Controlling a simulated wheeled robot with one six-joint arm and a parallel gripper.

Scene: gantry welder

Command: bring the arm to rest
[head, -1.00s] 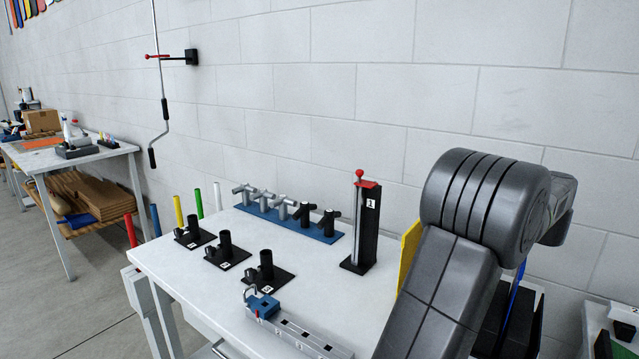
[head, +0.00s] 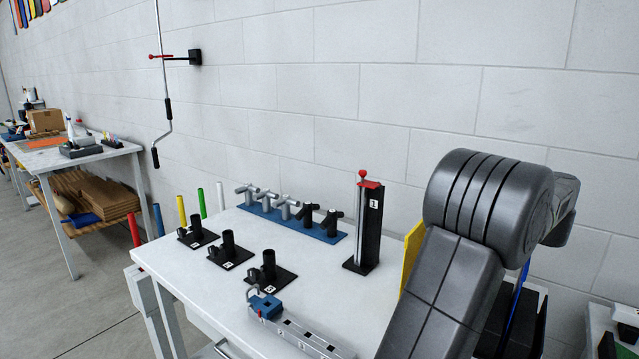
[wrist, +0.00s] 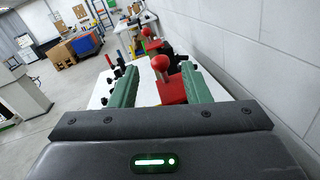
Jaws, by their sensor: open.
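My arm (head: 465,230) rises at the right of the head view, bent at a big grey joint; my gripper is outside that view. In the wrist view my gripper (wrist: 158,72) shows two green fingers spread apart, with nothing held. A red ball knob (wrist: 160,63) on a red block appears between the fingers, beyond or below them; I cannot tell the distance. A second red knob (wrist: 146,31) shows farther off. In the head view a black post (head: 369,225) marked 1, with a red top and red knob, stands upright at the bench's back edge.
The white bench (head: 195,270) holds several black socket stands (head: 229,250), a blue rack (head: 325,233) of grey and black fittings, and a blue clamp on a rail (head: 266,304). A block wall (head: 330,80) runs close behind. Open floor (head: 90,300) lies left.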

